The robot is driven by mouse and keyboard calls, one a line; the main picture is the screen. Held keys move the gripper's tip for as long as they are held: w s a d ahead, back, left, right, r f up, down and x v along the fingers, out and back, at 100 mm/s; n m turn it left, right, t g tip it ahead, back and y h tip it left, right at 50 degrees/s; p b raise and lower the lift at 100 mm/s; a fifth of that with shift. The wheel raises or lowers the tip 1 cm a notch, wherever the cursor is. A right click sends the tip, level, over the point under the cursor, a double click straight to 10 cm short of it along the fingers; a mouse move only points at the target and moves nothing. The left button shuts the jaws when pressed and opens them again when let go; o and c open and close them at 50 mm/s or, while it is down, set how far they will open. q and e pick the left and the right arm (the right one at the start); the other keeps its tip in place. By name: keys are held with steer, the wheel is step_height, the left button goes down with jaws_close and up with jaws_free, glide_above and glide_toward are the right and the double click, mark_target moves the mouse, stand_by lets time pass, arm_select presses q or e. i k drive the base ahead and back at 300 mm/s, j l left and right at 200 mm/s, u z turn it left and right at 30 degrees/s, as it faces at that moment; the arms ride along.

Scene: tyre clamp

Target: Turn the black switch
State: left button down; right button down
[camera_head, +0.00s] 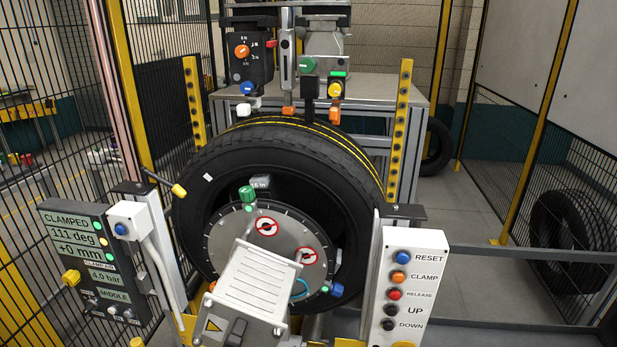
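I cannot tell for certain which part is the black switch. A dark panel (75,225) at the left reads CLAMPED, 111 deg, +0 mm, 4.0 bar and MIDDLE. Small dark switches (92,301) sit along its lower part, too small to read their positions. A yellow knob (71,278) sticks out at its left edge. At the right, a white panel (425,245) carries RESET, CLAMP and RELEASE buttons, with black UP (388,310) and DOWN (388,325) buttons below. Neither of my grippers shows in the head view.
A large tyre (222,165) stands in the middle around a grey hub (240,225). Behind it, a grey table (380,90) bears a black box (247,66) with an orange knob. Yellow posts (399,130) and mesh fencing surround the place. Bare floor shows at the right.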

mark_target(91, 305)
steer(key=k+j+u, duration=0.1)
steer(key=u, duration=0.35)
steer(key=k+j+u, duration=0.2)
steer(key=u, duration=0.25)
steer(key=k+j+u, duration=0.1)
steer(key=u, duration=0.35)
